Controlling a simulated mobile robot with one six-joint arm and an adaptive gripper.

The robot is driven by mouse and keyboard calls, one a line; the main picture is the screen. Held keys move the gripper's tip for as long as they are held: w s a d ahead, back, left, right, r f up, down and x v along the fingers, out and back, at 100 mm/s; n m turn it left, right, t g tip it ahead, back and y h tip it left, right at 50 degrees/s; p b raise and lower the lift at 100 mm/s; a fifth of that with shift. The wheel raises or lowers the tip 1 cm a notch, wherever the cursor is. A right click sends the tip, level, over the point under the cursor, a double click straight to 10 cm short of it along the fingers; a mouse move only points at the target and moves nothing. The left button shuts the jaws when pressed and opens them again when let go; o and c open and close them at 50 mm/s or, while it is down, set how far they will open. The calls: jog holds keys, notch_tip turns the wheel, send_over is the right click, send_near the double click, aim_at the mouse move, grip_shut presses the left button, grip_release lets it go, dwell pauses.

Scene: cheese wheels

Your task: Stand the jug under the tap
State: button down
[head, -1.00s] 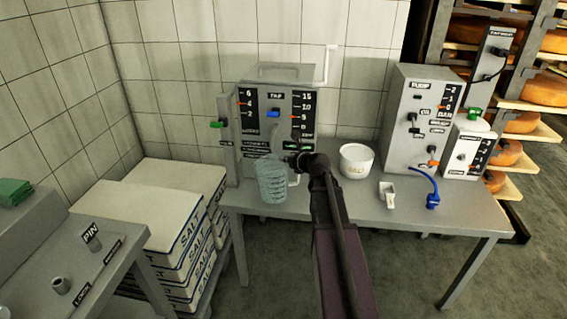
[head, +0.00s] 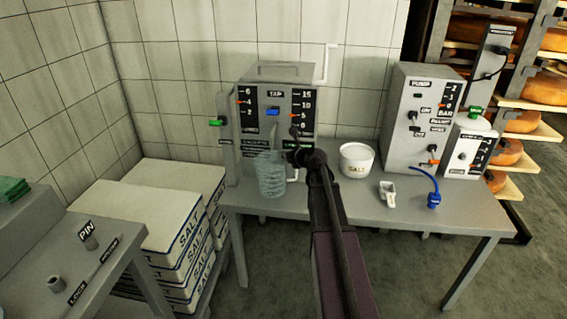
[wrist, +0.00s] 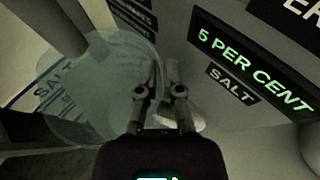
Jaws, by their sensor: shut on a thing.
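The jug (head: 270,175) is a clear, pale-blue ribbed vessel. In the head view it is upright in front of the tap unit (head: 268,92), at the table's left end. My gripper (head: 296,157) comes in from the right and is shut on the jug's right side. The wrist view shows my gripper (wrist: 148,88) at the edge of the see-through jug (wrist: 95,85). The tap's grey spout (head: 275,130) is just above and behind the jug in the head view. I cannot tell whether the jug's base touches the table.
A white salt tub (head: 356,160), a small white scoop (head: 387,193) and a blue hose end (head: 433,199) are on the grey table (head: 340,200). The pump unit (head: 422,120) stands right. Salt sacks (head: 150,215) are stacked at left.

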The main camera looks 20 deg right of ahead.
jog(key=shift+f+b, duration=0.85)
jog(key=shift+f, duration=0.4)
jog(key=c, duration=0.8)
grip_release()
jog(key=shift+s+r, duration=0.1)
jog(key=shift+r, duration=0.1)
jog(key=p+v, duration=0.4)
jog(key=v, duration=0.7)
jog(key=shift+s+r+p, duration=0.1)
jog(key=shift+s+p, duration=0.25)
